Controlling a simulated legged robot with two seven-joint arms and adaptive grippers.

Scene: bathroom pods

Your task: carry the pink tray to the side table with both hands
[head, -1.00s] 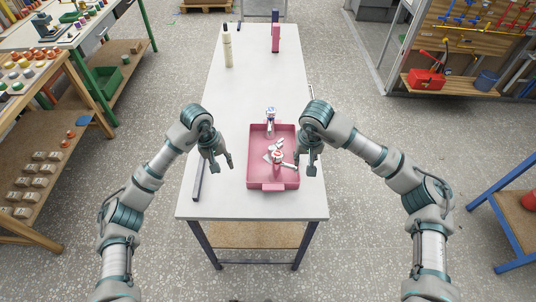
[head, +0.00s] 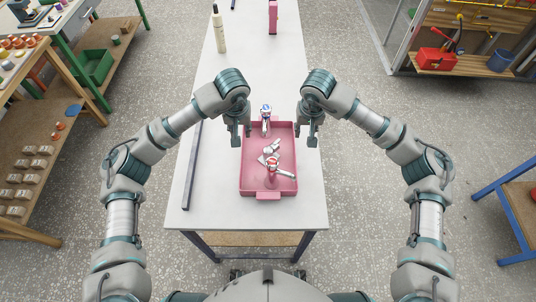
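The pink tray (head: 251,180) lies flat on the white table (head: 222,195), near its front end. In it are a red-and-white fixture (head: 273,170), a blue-and-white one (head: 266,115) at the back, and small white parts (head: 270,150). My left gripper (head: 240,138) is at the tray's left edge towards the back, fingers apart and pointing down. My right gripper (head: 307,138) is at the right edge, also with fingers apart. I cannot tell whether either touches the rim.
A blue-framed table (head: 505,205) stands at the right across open floor. A cream bottle (head: 218,30) and a pink bottle (head: 273,17) stand at the back of the white table. A dark bar (head: 192,165) lies along its left side. Wooden shelving (head: 35,160) is at the left.

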